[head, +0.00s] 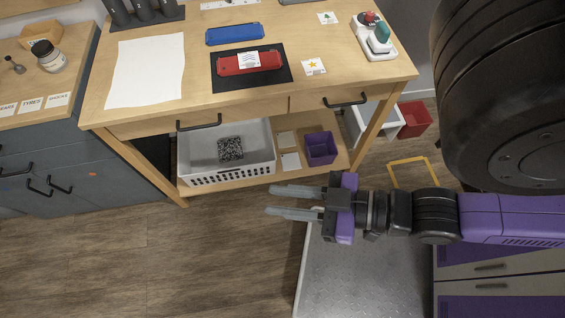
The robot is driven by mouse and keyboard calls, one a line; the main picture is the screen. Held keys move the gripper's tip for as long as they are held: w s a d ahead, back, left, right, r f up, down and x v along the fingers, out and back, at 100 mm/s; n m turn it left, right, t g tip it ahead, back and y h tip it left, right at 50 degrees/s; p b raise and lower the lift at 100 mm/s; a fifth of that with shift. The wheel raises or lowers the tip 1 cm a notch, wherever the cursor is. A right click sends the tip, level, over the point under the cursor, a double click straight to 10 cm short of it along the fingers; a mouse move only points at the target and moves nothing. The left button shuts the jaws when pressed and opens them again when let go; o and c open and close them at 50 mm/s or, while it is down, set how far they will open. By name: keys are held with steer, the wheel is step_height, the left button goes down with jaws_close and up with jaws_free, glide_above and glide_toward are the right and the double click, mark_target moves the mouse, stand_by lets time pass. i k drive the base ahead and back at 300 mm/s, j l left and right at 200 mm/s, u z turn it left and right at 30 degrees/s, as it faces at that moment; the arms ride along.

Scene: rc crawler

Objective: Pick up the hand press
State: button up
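A small white device with a teal handle and a red part, which looks like the hand press (375,44), stands at the right end of the wooden workbench top (205,75). My gripper (269,201) is in front of the bench, over the floor, well apart from that device. Its two grey fingers point left with a gap between them. The gripper is open and nothing shows between the fingers.
A red case (236,65) lies on a black mat (222,83), with a blue case (235,33) behind it. A white sheet (147,70) lies at left. Below are a white basket (262,160) and a purple bin (320,148). Drawer handles (198,123) stick out in front.

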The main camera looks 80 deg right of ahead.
mark_target(379, 44)
steer(key=z, duration=2.15)
